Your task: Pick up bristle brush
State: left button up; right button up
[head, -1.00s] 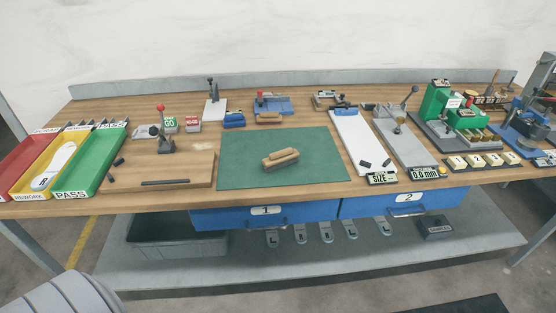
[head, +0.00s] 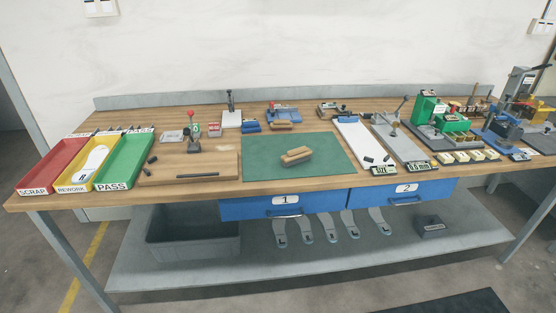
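A tan, wood-coloured block with a rounded upper part (head: 296,156) lies on the green mat (head: 262,179) in the middle of the bench. It looks like a brush, but bristles cannot be made out. A smaller tan block (head: 283,125) lies behind the mat, beside a blue block (head: 251,126); it is too small to tell what it is. Neither of my grippers is in view.
The red tray (head: 45,178), yellow tray (head: 68,184) and green tray (head: 112,182) stand at the left. A lever tool (head: 194,145) rises from a wooden board. Presses and fixtures crowd the right. Two blue drawers (head: 270,211) hang below the top.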

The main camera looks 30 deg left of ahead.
aim_at(297, 155)
jog(key=u, duration=1.15)
jog(key=i, duration=0.9)
jog(key=z, duration=1.85)
